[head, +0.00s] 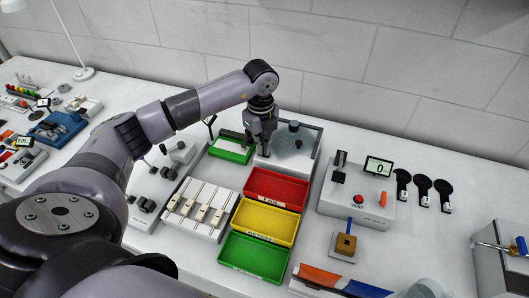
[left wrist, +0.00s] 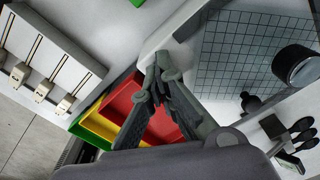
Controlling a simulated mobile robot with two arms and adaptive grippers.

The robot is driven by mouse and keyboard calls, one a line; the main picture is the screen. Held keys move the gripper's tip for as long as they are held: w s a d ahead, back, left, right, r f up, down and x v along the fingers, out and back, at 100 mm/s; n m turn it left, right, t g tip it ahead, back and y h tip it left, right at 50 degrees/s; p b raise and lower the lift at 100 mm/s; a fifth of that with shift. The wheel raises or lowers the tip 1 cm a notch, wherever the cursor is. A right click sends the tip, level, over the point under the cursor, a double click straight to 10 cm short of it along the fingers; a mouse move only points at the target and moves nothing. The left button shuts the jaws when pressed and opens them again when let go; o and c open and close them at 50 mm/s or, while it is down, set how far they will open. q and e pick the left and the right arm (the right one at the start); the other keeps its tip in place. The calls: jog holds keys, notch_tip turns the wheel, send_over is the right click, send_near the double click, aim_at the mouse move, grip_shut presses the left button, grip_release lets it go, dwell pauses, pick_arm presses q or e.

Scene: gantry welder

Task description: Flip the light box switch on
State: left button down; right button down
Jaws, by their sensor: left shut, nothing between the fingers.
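The light box (head: 309,150) is a pale box with a gridded panel on top, at the back of the bench in the head view. Its grid surface (left wrist: 235,45) fills the upper right of the left wrist view, and the panel looks grey and unlit. My left gripper (head: 264,151) is shut and empty, fingertips down at the box's front left part. In the left wrist view the closed fingertips (left wrist: 163,66) are over the box's pale edge. I cannot tell whether they touch it. The switch is not clearly visible and may be hidden by the fingers. My right gripper is not in view.
A red tray (head: 277,188), a yellow tray (head: 266,222) and a green tray (head: 252,258) stand in front of the box. A dark cylinder (left wrist: 297,66) stands on the grid. A device with a display (head: 378,166) is to the right.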

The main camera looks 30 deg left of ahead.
pick_arm(q)
jog(key=shift+s+f, duration=0.1)
jog(key=shift+r+p, duration=0.8)
jog(key=shift+r, duration=0.05)
jog(key=shift+r+p, duration=1.75)
jog(key=shift+r, duration=0.9)
jog(key=shift+f, duration=0.1)
